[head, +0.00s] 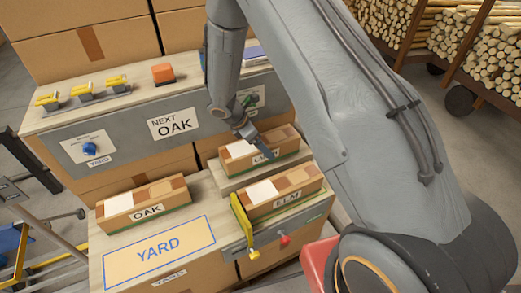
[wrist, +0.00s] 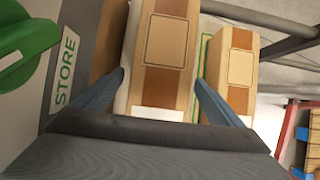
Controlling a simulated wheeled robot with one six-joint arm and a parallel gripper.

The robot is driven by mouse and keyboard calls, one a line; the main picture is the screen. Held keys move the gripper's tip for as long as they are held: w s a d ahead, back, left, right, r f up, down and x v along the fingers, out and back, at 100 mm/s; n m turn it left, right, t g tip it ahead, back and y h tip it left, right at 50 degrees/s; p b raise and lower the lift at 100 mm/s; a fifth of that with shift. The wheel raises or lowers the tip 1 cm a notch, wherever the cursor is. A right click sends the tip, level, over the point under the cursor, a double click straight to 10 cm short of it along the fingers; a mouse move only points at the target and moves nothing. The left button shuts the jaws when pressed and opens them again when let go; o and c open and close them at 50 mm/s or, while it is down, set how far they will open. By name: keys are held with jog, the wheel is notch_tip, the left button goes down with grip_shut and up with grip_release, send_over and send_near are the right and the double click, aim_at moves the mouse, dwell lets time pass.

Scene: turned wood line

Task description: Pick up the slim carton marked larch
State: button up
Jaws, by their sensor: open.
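Three slim brown cartons show in the head view. One marked OAK (head: 146,203) lies at the left and one marked ELM (head: 284,192) at the right front. A third carton (head: 277,142) lies behind the ELM one on a raised pale board; its label is partly covered by my gripper, so I cannot read LARCH on it. My gripper (head: 258,143) is over this third carton. In the wrist view the open fingers (wrist: 160,80) stand either side of a carton (wrist: 170,50), apart from each other with nothing clamped. Another carton (wrist: 236,70) lies just right of the right finger.
A grey panel with a NEXT OAK sign (head: 174,123) rises behind the cartons. A green knob (wrist: 25,45) and STORE label (wrist: 66,65) are close left in the wrist view. A yellow lever (head: 243,226) stands by the ELM carton. The YARD board area (head: 158,250) is bare.

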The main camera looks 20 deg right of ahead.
jog(key=shift+p+x, duration=0.45)
jog(key=shift+x, duration=1.3)
jog(key=shift+s, duration=0.1)
jog(key=shift+c, duration=0.5)
jog(key=c, duration=1.3)
jog(key=shift+c, duration=0.2)
jog(key=shift+r, duration=0.1)
